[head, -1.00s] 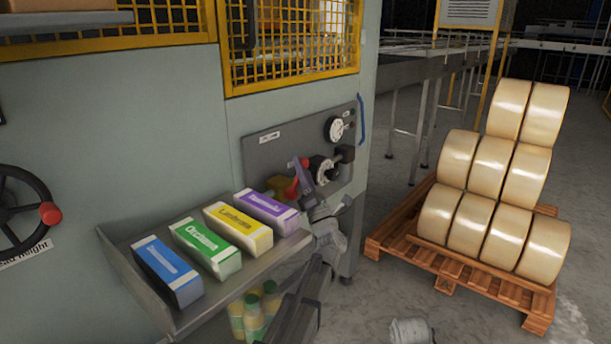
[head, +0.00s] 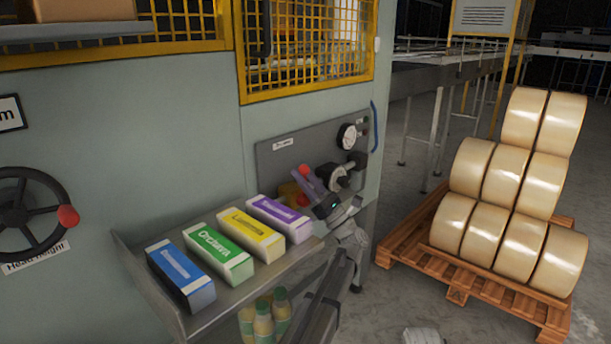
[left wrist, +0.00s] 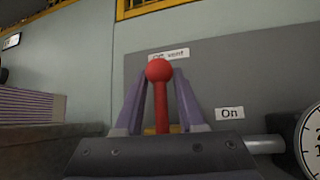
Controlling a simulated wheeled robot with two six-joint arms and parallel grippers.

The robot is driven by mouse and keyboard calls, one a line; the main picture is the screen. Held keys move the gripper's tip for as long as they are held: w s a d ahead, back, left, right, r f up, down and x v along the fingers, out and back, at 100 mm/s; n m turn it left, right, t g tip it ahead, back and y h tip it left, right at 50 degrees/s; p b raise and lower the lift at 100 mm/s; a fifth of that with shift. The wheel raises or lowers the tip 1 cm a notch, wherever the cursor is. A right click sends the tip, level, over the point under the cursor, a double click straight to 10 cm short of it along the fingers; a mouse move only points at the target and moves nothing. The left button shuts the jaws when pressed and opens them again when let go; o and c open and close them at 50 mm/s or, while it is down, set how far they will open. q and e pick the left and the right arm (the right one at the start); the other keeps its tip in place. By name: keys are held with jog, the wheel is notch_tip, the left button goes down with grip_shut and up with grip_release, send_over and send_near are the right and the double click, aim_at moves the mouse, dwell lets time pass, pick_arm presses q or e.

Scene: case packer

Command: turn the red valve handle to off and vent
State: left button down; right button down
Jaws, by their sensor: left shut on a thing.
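The red valve handle (left wrist: 161,105) shows in the left wrist view as a red stem with a ball on top. My left gripper (left wrist: 160,100) has its purple fingers on both sides of the stem and is shut on it. The ball overlaps the "Off / vent" label (left wrist: 176,53), partly hiding it. The "On" label (left wrist: 230,113) lies to the right. In the head view my left gripper (head: 308,188) is at the grey valve panel (head: 285,160), with a bit of the red handle (head: 304,171) showing. My right gripper is not seen.
A pressure gauge (head: 348,136) sits on the panel, upper right of the valve. A tray (head: 205,322) with several coloured cartons juts out left of my left arm, with bottles (head: 263,322) below. A pallet (head: 450,280) of rolls stands right. A handwheel (head: 20,212) is at far left.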

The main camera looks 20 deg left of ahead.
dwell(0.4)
pick_arm(q)
jog(key=c, duration=0.6)
grip_release()
jog(key=shift+s, duration=0.1)
jog(key=b+v, duration=0.5)
jog(key=v, duration=0.2)
jog(key=shift+d+f+b, duration=0.25)
jog(key=shift+f+b, duration=0.05)
